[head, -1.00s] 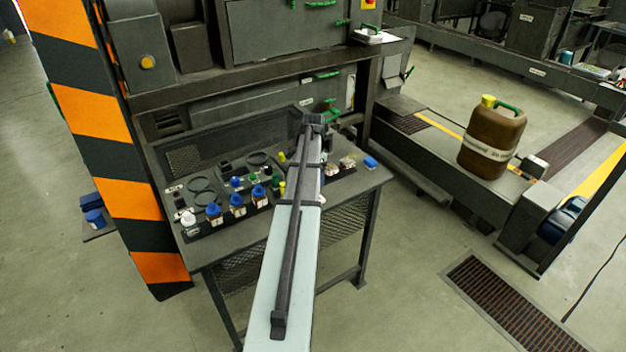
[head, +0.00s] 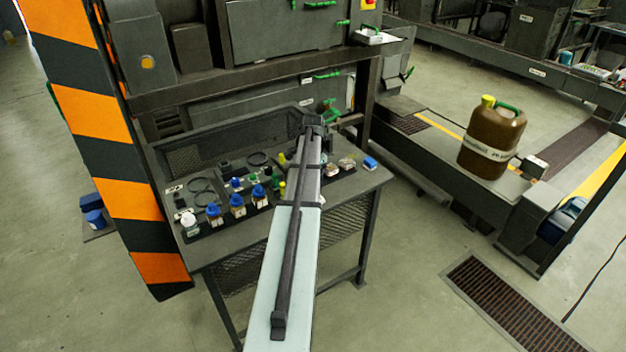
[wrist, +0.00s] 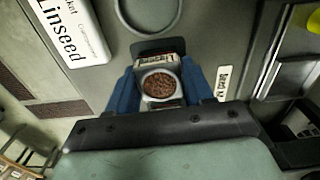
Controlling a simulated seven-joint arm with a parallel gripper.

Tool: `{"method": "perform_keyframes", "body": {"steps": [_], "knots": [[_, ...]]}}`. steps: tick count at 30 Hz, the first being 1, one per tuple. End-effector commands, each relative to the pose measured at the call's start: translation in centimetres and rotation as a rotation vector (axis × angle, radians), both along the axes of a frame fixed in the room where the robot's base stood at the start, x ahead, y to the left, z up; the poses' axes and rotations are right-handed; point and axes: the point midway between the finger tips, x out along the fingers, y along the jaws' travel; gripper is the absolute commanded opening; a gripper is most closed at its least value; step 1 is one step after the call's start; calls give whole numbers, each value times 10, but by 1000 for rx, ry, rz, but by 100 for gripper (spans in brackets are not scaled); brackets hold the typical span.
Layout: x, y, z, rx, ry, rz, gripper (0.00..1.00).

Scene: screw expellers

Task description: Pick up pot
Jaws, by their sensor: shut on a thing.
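In the wrist view, a small round light-rimmed pot (wrist: 160,86) filled with brown grains sits between the two blue fingers of my gripper (wrist: 160,88). The fingers are shut on the pot, one on each side. Behind the pot is a dark stand with a pale label. In the head view my arm reaches over the dark workbench (head: 340,200), and it hides the gripper and the pot.
Bottles with blue caps (head: 237,204) stand on the bench left of my arm. A blue box (head: 370,163) lies near its right edge. A "Linseed" label (wrist: 72,30) shows in the wrist view. A brown canister (head: 492,143) stands on a platform at right.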

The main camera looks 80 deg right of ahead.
Motion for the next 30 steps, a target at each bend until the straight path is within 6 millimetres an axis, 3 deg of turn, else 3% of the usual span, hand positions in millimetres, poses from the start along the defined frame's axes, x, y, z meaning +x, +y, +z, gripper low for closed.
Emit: {"method": "perform_keyframes", "body": {"steps": [8, 21, 30], "knots": [[0, 0, 9, -1, 0, 0, 16], [0, -1, 75, -1, 0, 0, 16], [12, 1, 97, 3, 0, 16, 16]]}}
